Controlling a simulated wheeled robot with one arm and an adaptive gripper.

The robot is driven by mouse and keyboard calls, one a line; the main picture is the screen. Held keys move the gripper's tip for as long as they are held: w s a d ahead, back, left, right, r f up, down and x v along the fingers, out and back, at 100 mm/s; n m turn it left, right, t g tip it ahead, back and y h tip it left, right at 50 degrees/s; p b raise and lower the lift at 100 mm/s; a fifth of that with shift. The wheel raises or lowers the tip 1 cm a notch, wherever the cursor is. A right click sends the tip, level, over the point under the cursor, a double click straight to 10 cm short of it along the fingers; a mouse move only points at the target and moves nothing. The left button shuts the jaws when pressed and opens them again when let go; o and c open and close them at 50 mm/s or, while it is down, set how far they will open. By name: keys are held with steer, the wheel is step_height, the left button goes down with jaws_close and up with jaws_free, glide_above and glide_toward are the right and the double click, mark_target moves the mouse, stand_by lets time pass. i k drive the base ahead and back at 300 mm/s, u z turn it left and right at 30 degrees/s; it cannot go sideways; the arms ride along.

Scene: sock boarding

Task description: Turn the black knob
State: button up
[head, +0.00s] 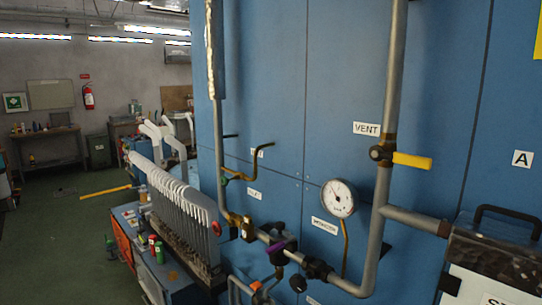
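Another black knob-like part (280,229) sits a little higher, above a purple handle (284,243) on the same pipe. A black fitting (317,268) is on the pipe to the right. I cannot tell which black part the task names. My gripper is not in view.
A pressure gauge (339,198) and a yellow-handled valve (411,160) are on the pipes at the right. A black-handled box (492,265) is at lower right. A rack of white boards (178,205) stands left. Green floor (60,235) is open further left.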

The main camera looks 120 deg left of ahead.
mark_target(298, 283)
steer(key=u, duration=3.95)
steer(key=k, duration=0.65)
steer(key=z, duration=0.3)
steer(key=i, duration=1.05)
steer(key=u, duration=0.45)
